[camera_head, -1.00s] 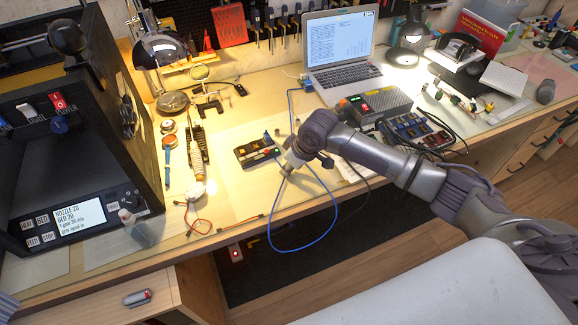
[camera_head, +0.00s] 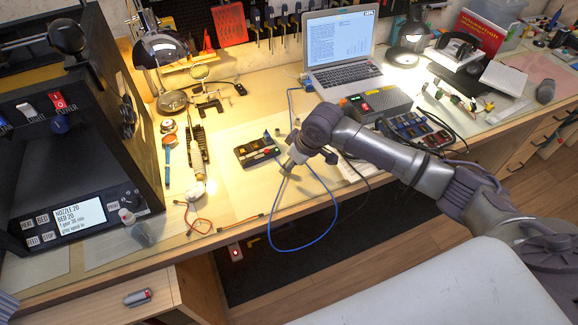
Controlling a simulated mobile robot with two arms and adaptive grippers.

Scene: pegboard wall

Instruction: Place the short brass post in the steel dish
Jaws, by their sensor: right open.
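My right gripper (camera_head: 286,170) hangs above the front middle of the workbench, in front of a small black box with coloured parts (camera_head: 257,151). Its fingers point down and look apart, with nothing seen between them. Tiny upright pieces stand behind the gripper, one of them at the box's back right (camera_head: 277,133); I cannot tell whether one is the short brass post. A round greyish metal piece (camera_head: 172,102) under the desk lamp may be the steel dish, but it is too small to be sure. My left gripper is out of view.
A blue cable (camera_head: 335,205) loops beside the gripper and over the bench edge. A laptop (camera_head: 341,72), a grey box (camera_head: 376,106) and a parts tray (camera_head: 412,131) stand behind and right. A black machine (camera_head: 75,130) fills the left.

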